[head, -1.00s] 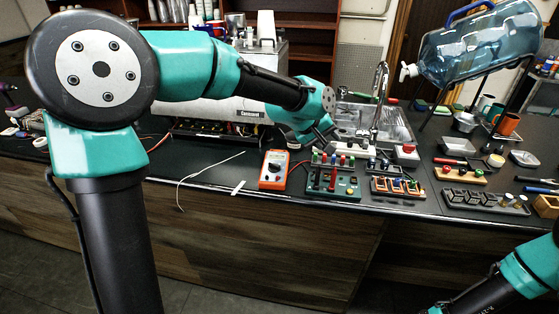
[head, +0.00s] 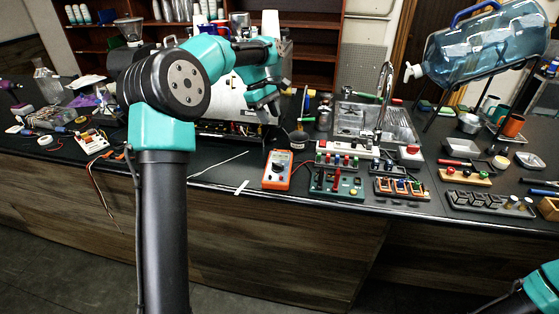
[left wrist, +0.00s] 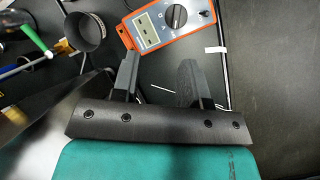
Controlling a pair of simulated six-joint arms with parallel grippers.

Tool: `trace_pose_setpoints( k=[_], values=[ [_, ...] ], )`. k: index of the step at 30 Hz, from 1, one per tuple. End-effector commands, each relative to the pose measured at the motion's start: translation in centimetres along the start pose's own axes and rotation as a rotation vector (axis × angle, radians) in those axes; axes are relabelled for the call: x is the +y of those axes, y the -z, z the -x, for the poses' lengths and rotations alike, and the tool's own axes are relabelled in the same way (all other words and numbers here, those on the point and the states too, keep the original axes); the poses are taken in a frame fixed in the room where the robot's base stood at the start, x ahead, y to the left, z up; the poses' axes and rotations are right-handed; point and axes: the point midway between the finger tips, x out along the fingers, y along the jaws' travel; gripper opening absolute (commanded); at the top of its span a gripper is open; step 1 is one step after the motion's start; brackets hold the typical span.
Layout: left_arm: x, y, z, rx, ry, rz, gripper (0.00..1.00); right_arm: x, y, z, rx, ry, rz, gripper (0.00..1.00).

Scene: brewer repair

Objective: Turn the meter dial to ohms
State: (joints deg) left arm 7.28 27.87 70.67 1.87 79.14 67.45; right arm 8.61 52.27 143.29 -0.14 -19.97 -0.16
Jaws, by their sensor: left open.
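The orange multimeter (head: 277,170) lies face up near the counter's front edge. In the left wrist view the meter (left wrist: 157,27) is at the top, with a grey display and a round dark dial (left wrist: 176,16); the dial's setting is too small to read. My left gripper (head: 272,112) is above the counter, behind the meter in the head view. In the left wrist view its two fingers (left wrist: 157,75) are apart with nothing between them, and the meter lies beyond their tips. My right arm shows only in the bottom right corner; its gripper is out of view.
Green and orange boards with coloured terminals (head: 337,184) stand right of the meter. A white strip (head: 241,187) and a thin pale wire lie left of it. A dark round cup (left wrist: 84,31) is near the left gripper. The sink (head: 375,122) is behind.

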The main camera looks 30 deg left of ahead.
Motion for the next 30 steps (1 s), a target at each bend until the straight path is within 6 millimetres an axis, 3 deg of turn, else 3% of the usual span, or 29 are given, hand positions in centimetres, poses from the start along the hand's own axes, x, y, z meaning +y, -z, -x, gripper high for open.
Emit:
trace_pose_setpoints(
  k=[3,6,18,23,30],
  values=[
    [-1.6,2.7,1.1,-0.02,0.059,0.099,0.4,0.0,0.0,0.0,0.0,0.0,0.0,0.43],
    [-2.2,3.5,1.6,-0.029,0.085,0.136,0.4,0.0,0.0,0.0,0.0,0.0,0.0,0.43],
    [-2.4,3.6,1.5,-0.031,0.091,0.141,0.4,0.0,0.0,0.0,0.0,0.0,0.0,0.43],
    [-2.5,3.5,0.5,-0.032,0.093,0.14,0.4,0.0,0.0,0.0,0.0,0.0,0.0,0.43],
    [-2.8,3.4,-2.9,-0.033,0.094,0.14,0.4,0.0,0.0,0.0,0.0,0.0,0.0,0.43]
  ],
)
